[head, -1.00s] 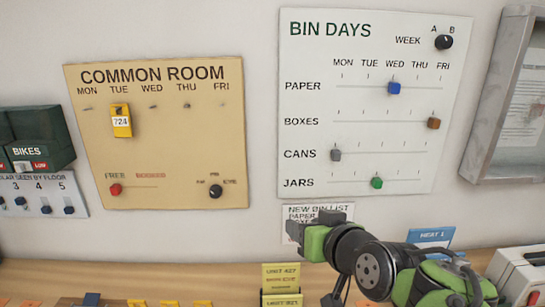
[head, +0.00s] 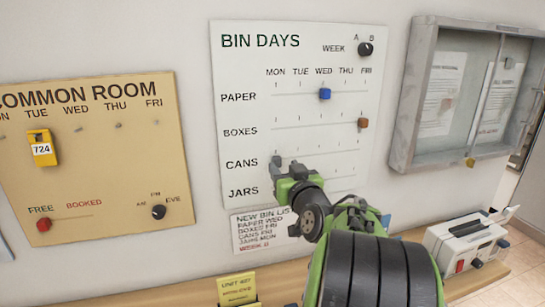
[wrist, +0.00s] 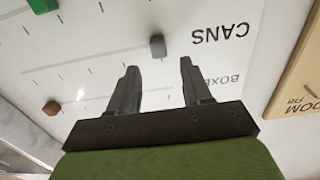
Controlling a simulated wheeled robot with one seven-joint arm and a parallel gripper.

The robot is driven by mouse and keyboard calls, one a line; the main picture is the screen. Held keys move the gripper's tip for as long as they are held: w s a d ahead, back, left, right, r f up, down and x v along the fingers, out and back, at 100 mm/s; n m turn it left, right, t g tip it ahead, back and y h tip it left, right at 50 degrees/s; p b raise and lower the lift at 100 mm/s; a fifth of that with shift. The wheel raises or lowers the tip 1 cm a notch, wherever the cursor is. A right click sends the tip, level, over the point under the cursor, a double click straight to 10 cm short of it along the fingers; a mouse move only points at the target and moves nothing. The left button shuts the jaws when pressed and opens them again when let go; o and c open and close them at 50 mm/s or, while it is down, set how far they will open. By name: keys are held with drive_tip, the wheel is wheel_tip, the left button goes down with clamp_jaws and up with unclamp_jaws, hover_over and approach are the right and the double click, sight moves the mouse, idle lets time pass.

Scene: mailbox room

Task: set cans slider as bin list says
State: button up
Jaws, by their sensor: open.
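The bin days board (head: 225,105) hangs on the wall. Its grey cans slider (head: 276,161) is at the left end of its line, under MON. In the wrist view, which is upside down, the slider (wrist: 157,46) lies just beyond and between my open fingertips, with nothing held. My gripper (head: 290,178) is close to the board, right beside the slider; contact cannot be told. The new bin list (head: 262,230) below reads paper WED, boxes FRI, cans FRI, jars MON, with a red week line.
The blue paper slider (head: 325,94) is at WED and the brown boxes slider (head: 362,123) at FRI. The green jars slider (wrist: 42,5) shows in the wrist view. The common room board (head: 85,150) is left, a grey noticeboard case (head: 402,140) right.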

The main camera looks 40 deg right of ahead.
sight(278, 160)
drive_tip(key=x, duration=0.4)
drive_tip(key=shift+w+d+p, duration=0.2)
drive_tip(key=shift+w+p, duration=0.05)
drive_tip(key=shift+p, duration=0.1)
clamp_jaws()
